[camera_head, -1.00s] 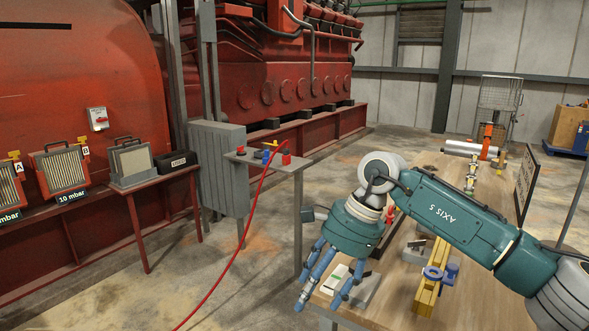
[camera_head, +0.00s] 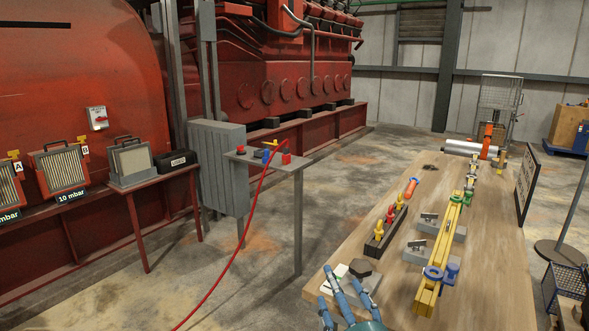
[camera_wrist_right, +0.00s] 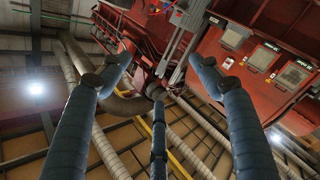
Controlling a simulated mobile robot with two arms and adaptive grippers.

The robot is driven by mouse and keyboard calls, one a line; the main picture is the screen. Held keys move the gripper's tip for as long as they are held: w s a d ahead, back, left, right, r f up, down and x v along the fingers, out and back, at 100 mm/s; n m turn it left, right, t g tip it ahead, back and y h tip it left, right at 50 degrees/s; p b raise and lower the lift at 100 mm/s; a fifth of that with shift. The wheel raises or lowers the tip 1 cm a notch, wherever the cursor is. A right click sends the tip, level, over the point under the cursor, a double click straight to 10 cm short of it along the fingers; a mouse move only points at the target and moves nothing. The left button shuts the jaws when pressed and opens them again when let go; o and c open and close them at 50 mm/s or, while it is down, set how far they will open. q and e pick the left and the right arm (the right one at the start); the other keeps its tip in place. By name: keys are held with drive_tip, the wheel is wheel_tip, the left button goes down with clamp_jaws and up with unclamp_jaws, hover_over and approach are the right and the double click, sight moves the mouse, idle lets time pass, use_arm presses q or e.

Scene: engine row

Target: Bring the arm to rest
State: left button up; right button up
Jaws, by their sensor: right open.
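My right gripper (camera_head: 345,305) shows only its blue fingers and a bit of its teal body at the bottom edge of the head view, by the near left corner of the workbench (camera_head: 487,252). In the right wrist view its three blue fingers (camera_wrist_right: 158,110) are spread apart with nothing between them. The gripper is open and empty. Most of the arm is out of view. My left gripper is not in view.
On the bench lie a yellow beam (camera_head: 440,250), a dark rack with coloured pieces (camera_head: 386,235), grey blocks (camera_head: 425,253) and a silver cylinder (camera_head: 462,147). A small side table (camera_head: 270,160) with a red hose (camera_head: 236,255) stands left. Floor between is clear.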

drive_tip(key=s+d+f+m+g+h, duration=0.2)
drive_tip(key=s+d+f+m+g, duration=0.3)
drive_tip(key=f, duration=0.6)
drive_tip(key=s+d+f+m+g, duration=0.25)
drive_tip(key=s+f, duration=0.25)
drive_tip(key=s, duration=0.4)
drive_tip(key=s+d+f+m+g+h, duration=0.1)
drive_tip(key=s+d+f+g, duration=0.15)
drive_tip(key=s+f, duration=0.45)
drive_tip(key=s+d+f+m+g, duration=0.2)
drive_tip(key=s+f+g, duration=0.15)
drive_tip(key=s, duration=0.75)
drive_tip(key=s+f+g, duration=0.2)
drive_tip(key=s+f, duration=0.1)
drive_tip(key=f, duration=2.5)
drive_tip(key=s+d+f+g, duration=0.1)
drive_tip(key=s+d+f, duration=0.1)
drive_tip(key=s+f, duration=1.2)
drive_tip(key=shift+s+d+f, duration=0.25)
drive_tip(key=shift+s+f, duration=0.05)
drive_tip(key=shift+s, duration=0.95)
